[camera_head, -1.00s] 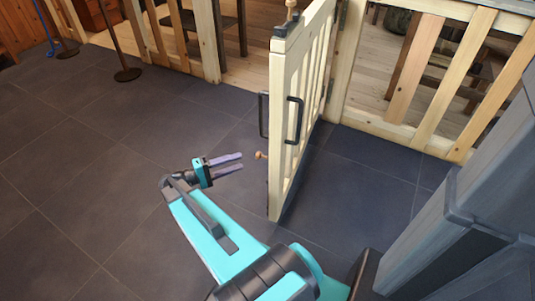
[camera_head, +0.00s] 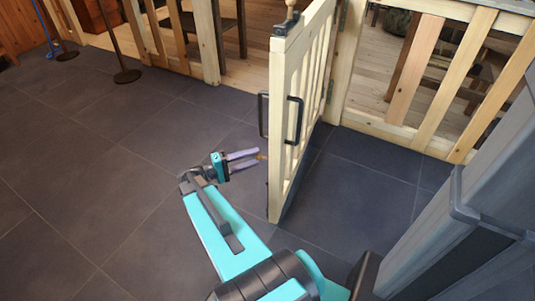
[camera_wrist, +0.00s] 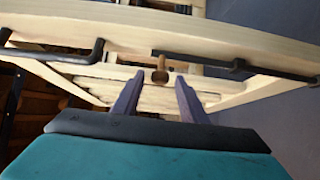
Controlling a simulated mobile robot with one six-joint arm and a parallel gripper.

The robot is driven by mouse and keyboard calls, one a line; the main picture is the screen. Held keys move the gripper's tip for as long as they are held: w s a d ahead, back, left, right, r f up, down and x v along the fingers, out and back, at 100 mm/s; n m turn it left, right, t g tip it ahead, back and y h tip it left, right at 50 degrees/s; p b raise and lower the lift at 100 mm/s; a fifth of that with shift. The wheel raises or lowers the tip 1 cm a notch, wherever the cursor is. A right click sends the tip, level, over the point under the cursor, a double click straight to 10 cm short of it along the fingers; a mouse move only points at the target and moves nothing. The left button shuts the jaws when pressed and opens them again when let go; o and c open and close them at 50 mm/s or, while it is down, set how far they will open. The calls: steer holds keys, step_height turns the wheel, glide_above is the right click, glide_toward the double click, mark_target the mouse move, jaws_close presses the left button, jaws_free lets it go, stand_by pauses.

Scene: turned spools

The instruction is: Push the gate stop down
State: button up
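The open wooden gate (camera_head: 281,130) stands swung out over the dark tiles. My gripper (camera_head: 257,160) is beside that edge at the knob's height, fingers pointing at the gate. In the wrist view the knob appears between the two spread fingertips (camera_wrist: 160,82). The fingers look apart, with no visible grip on it. Whether a finger touches the knob cannot be told.
Black handles (camera_head: 294,120) are on the gate's faces above my gripper. A slatted fence (camera_head: 420,80) stands behind at the right. A grey post-like structure (camera_head: 470,220) is at the right front. The tiled floor (camera_head: 90,190) left of my arm is clear.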

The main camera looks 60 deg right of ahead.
steer(key=b+x, duration=0.1)
steer(key=x, duration=0.5)
steer(key=shift+s+d, duration=0.2)
steer(key=shift+d, duration=0.05)
jaws_close()
